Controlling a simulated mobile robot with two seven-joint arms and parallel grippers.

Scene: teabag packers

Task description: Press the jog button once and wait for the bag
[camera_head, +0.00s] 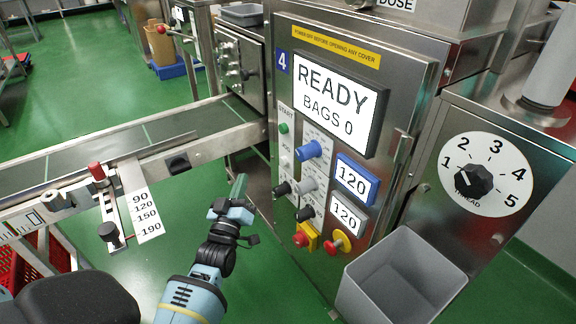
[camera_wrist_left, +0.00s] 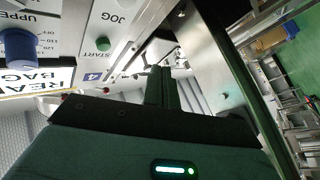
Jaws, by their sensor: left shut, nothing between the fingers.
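The packer's control panel (camera_head: 330,190) carries a JOG label (camera_head: 286,148) below the green START button (camera_head: 284,128). The jog button itself is too small to make out clearly. The screen (camera_head: 328,103) reads READY, BAGS 0. My left gripper (camera_head: 240,182) is shut and empty, left of the panel and apart from it, pointing upward in the head view. In the left wrist view its shut fingers (camera_wrist_left: 160,88) show below the green START button (camera_wrist_left: 103,44) and the JOG label (camera_wrist_left: 122,20). My right gripper is not in view.
A blue knob (camera_head: 308,150), black knobs and a red stop button (camera_head: 338,243) stick out from the panel. A grey bin (camera_head: 360,296) stands at the lower right. A conveyor (camera_head: 95,150) runs in from the left. A large numbered dial (camera_head: 487,175) is at the right.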

